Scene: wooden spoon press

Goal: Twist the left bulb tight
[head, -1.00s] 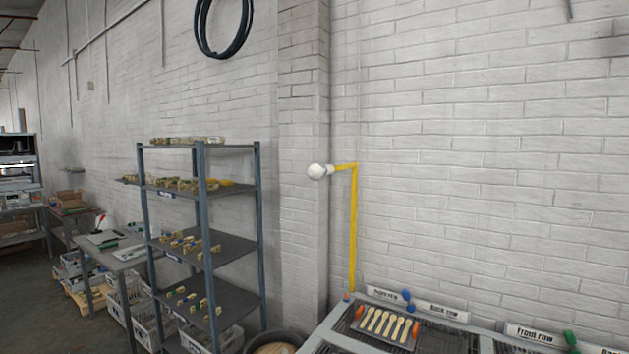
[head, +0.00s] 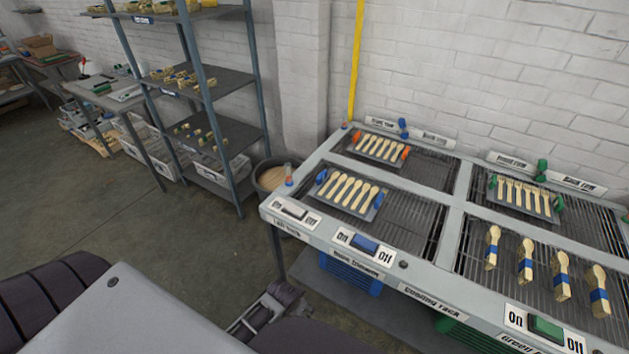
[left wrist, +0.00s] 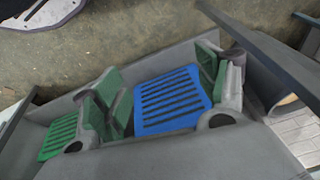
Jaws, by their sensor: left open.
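No white bulb shows in the head view now; only the lower part of the yellow post (head: 356,62) is in view, against the wall behind the rack table. A blue slatted crate (left wrist: 170,100) shows beyond the fingers. My right gripper is not in view.
The rack table (head: 450,232) holds trays of wooden spoons (head: 348,193) and several banded spoon bundles. Blue and green crates sit beneath. A shelf unit (head: 205,80) and a round tub (head: 270,176) stand left of it. The floor (head: 150,225) in front is open.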

